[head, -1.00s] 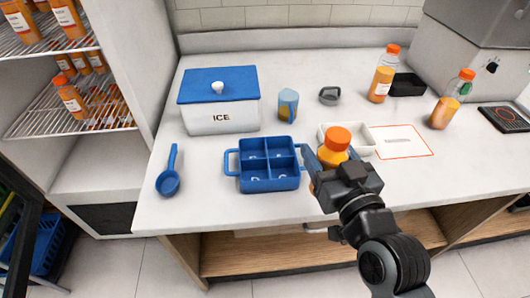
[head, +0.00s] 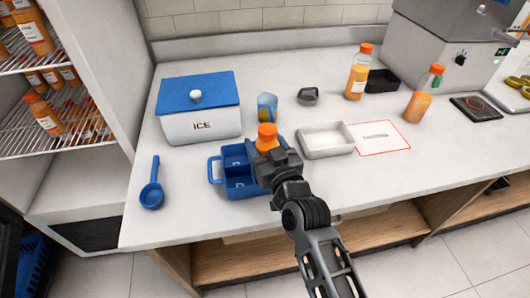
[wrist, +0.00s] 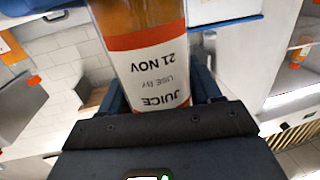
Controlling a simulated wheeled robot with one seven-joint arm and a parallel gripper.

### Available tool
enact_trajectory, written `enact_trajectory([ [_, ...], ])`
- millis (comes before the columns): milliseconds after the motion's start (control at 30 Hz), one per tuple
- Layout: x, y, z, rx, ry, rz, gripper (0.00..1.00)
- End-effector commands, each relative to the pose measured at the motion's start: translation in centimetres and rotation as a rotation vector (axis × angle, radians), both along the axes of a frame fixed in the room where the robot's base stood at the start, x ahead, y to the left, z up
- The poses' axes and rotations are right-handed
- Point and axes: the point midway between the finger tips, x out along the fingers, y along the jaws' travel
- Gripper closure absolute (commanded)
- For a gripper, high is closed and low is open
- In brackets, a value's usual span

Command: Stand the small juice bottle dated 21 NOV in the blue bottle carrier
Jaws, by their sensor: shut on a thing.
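My gripper (head: 270,157) is shut on a juice bottle with an orange cap (head: 267,132). In the wrist view the bottle's label (wrist: 155,80) reads JUICE, USE BY, 21 NOV, upside down in the picture. The blue bottle carrier (head: 231,192) stands on the counter with its handle loop at the left. In the head view the bottle and gripper overlap the carrier's right side and hide part of it. The bottle's lower part is hidden, so I cannot tell whether it is above or inside a compartment. The carrier's visible left compartments look empty.
The white ICE box (head: 201,125) with blue lid stands behind the carrier. A blue-tinted cup (head: 267,106), a white tray (head: 326,152) and a blue scoop (head: 152,194) are nearby. Two bottles (head: 358,78) (head: 423,95) stand at the back right. The front right counter is clear.

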Motion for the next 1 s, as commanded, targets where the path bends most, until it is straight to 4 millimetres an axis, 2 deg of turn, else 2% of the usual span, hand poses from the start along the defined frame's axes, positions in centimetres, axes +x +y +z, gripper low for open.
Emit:
enact_trajectory([
  [33,0.0,-0.1,-1.2,0.0,0.004,-0.002,0.79],
  [167,0.0,-0.1,-2.7,0.002,0.001,-0.002,0.79],
  [633,0.0,-0.1,-3.3,0.001,0.0,-0.001,0.79],
  [667,0.0,-0.1,-3.2,-0.001,0.002,-0.001,0.34],
  [900,0.0,-0.1,-3.2,0.0,0.002,-0.001,0.11],
  [1000,0.0,-0.1,-3.2,0.0,0.002,-0.001,0.11],
])
